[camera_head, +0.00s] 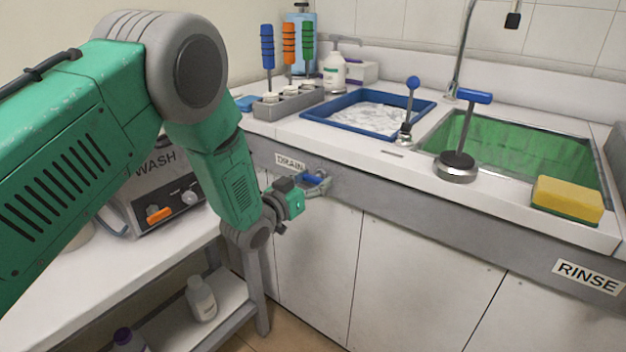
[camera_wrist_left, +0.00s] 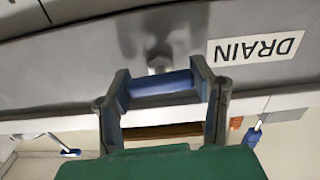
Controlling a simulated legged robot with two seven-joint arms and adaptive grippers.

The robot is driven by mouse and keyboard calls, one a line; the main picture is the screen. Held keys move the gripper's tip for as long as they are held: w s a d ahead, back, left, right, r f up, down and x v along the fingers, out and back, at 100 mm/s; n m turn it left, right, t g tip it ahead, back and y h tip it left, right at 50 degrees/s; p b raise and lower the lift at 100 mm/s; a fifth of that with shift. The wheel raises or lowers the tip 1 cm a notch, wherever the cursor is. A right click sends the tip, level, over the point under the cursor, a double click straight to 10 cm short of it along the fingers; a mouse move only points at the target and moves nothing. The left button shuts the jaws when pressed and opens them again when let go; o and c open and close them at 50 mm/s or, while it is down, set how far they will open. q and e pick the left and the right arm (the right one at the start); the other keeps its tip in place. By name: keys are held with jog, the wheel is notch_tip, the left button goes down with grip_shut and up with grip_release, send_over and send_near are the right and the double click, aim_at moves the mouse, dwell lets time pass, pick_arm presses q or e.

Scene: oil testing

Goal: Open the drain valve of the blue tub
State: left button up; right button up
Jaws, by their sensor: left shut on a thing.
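The blue tub (camera_head: 345,127) is set in the counter and holds clear liquid or foam. The drain valve's blue handle (camera_head: 313,180) is on the grey front panel, beside the DRAIN label (camera_head: 290,161). My left gripper (camera_head: 318,184) is at this handle. In the left wrist view, the blue handle (camera_wrist_left: 160,84) lies crosswise between the two fingers, with a metal stem behind it and the label (camera_wrist_left: 255,47) upside down. The fingers are shut on the handle, one at each end. My right gripper is in neither view.
A green-lined rinse basin (camera_head: 520,150) lies to the right, with a blue-handled stopper (camera_head: 458,160) and a yellow sponge (camera_head: 567,198) at its edge. A WASH machine (camera_head: 165,195) stands on the left bench. White cabinet doors (camera_head: 400,280) lie below the panel.

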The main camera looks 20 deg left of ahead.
pick_arm(q)
jog(key=shift+w+a+r+n+p, duration=0.15)
jog(key=shift+n+p, duration=0.15)
jog(key=shift+n, duration=0.25)
jog(key=shift+d+r+n+p, duration=0.15)
jog(key=shift+n+p, duration=0.1)
jog(key=shift+n, duration=0.3)
jog(key=n, duration=0.2)
jog(key=shift+a+n+p, duration=0.1)
jog(key=shift+n+p, duration=0.3)
jog(key=n, duration=0.4)
jog(key=shift+a, duration=0.1)
jog(key=n, duration=0.4)
jog(key=shift+f, duration=0.1)
jog(key=shift+n+b, duration=1.05)
jog(key=shift+n, duration=1.05)
jog(key=shift+c, duration=0.2)
jog(key=shift+o, duration=0.2)
jog(key=shift+f, duration=0.1)
jog(key=shift+c, duration=0.2)
jog(key=o, duration=1.2)
jog(key=shift+f, duration=0.1)
